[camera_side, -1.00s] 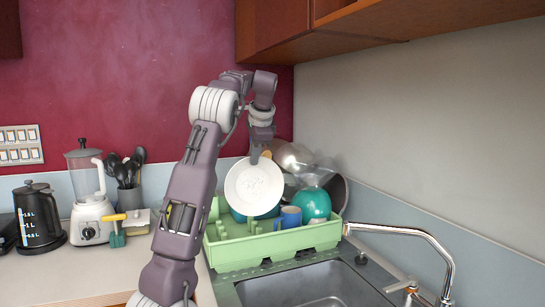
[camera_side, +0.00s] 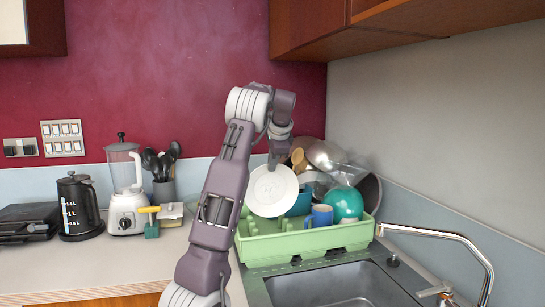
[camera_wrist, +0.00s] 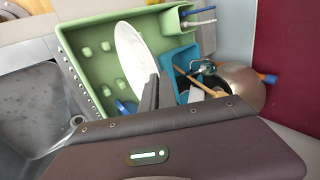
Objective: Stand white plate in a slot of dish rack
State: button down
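The white plate (camera_side: 268,194) hangs upright from my gripper (camera_side: 273,160), which is shut on its upper rim. The plate is over the left part of the green dish rack (camera_side: 300,242), and its lower edge is close to the rack's inside. I cannot tell whether it touches a slot. In the wrist view the plate (camera_wrist: 132,52) shows nearly edge-on beside the dark fingers (camera_wrist: 158,92) of my gripper. The rack (camera_wrist: 85,35) shows green pegs on its floor to the left of the plate.
In the rack, a blue mug (camera_side: 322,215) and teal bowl (camera_side: 345,203) stand right of the plate. A teal utensil holder (camera_wrist: 180,62) is close beside the plate. The sink (camera_side: 340,285) and faucet (camera_side: 445,238) are in front and right. A blender (camera_side: 125,185) stands left.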

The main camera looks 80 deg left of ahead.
jog(key=shift+f, duration=0.8)
jog(key=shift+r, duration=2.5)
jog(key=shift+f, duration=2.8)
jog(key=shift+f, duration=0.1)
jog(key=shift+f, duration=3.15)
jog(key=shift+f, duration=0.3)
jog(key=c, duration=1.6)
grip_release()
